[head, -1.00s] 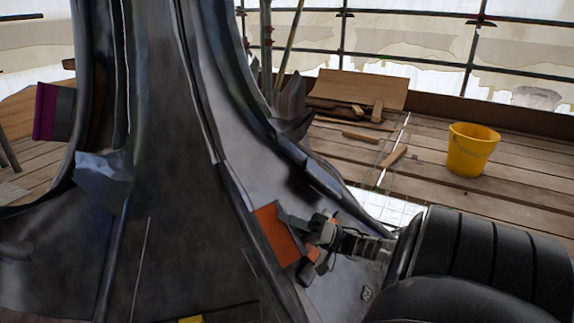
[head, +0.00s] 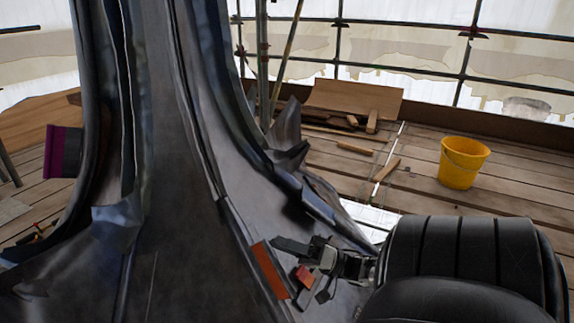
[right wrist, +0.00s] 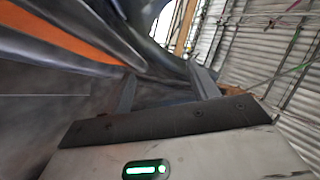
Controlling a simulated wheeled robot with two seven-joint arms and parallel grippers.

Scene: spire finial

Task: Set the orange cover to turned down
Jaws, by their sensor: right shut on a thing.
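The orange cover (head: 270,270) is a flat panel low on the dark grey spire, just right of centre in the head view. It looks narrow and steeply tilted there. My right gripper (head: 300,268) is at its right side, with a small red-orange piece (head: 304,276) showing between the fingers. The gripper is shut on the cover, though the contact itself is not clear. In the right wrist view the fingers (right wrist: 165,88) stand apart against dark metal, and an orange strip (right wrist: 60,37) runs beyond them at upper left. My left gripper is out of view.
The spire (head: 185,200) fills the left and middle. A yellow bucket (head: 462,163) stands on wooden planks at right. Loose timber (head: 355,122) lies at the back by scaffolding. A purple and grey block (head: 62,152) shows at left.

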